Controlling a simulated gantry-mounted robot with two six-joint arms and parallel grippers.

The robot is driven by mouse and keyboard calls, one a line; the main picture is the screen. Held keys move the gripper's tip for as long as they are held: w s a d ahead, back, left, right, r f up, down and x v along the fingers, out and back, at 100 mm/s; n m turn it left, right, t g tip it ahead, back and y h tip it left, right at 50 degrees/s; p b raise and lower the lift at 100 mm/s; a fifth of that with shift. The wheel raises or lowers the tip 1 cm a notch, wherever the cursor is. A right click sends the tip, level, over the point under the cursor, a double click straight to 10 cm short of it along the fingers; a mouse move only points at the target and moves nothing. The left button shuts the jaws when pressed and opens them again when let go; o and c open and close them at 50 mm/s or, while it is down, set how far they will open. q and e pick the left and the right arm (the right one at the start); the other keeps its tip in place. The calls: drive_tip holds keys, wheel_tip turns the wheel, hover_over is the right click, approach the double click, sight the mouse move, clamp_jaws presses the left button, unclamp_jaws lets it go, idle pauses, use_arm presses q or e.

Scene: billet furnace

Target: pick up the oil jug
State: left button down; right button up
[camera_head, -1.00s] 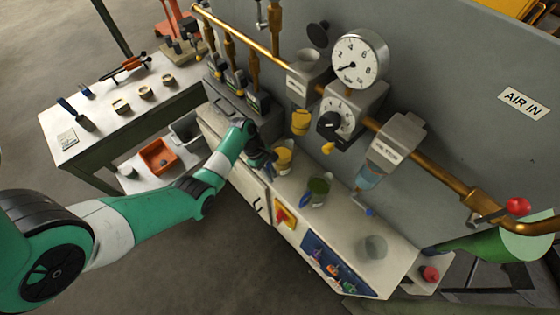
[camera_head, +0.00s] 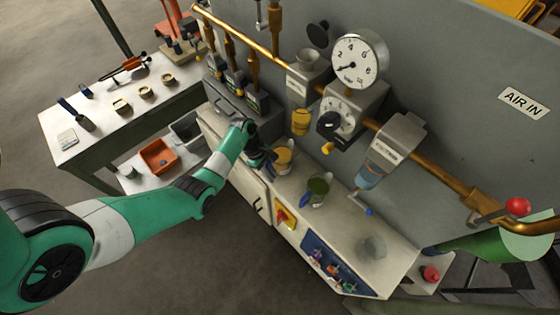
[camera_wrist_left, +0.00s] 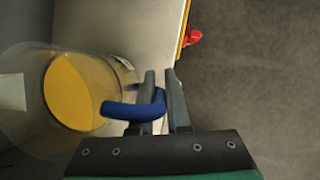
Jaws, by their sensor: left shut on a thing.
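The oil jug (camera_head: 283,161) is a clear jug with yellow oil and stands on the light cabinet top. In the left wrist view the oil jug (camera_wrist_left: 78,92) fills the left side, and its blue handle (camera_wrist_left: 125,110) reaches between my fingers. My left gripper (camera_head: 267,161) is at the jug's left side in the head view. In the left wrist view the left gripper (camera_wrist_left: 163,92) is shut on the handle. I cannot tell whether the jug's base is clear of the cabinet top. My right gripper is not in view.
A side table (camera_head: 95,150) is at left.

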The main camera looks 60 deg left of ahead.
use_arm(q)
drive_tip(key=shift+r+p, duration=0.3)
drive_tip(key=shift+r, duration=0.2)
wheel_tip(320, 180, up, 3)
drive_tip(key=shift+f+p, duration=0.1)
drive_tip(key=shift+p, duration=0.7)
drive_tip(key=s+d+r+p, duration=0.7)
drive_tip(key=s+d+r, duration=0.2)
drive_tip(key=d, duration=0.1)
drive_tip(key=shift+d+r, duration=0.15)
drive_tip(key=shift+d, duration=0.1)
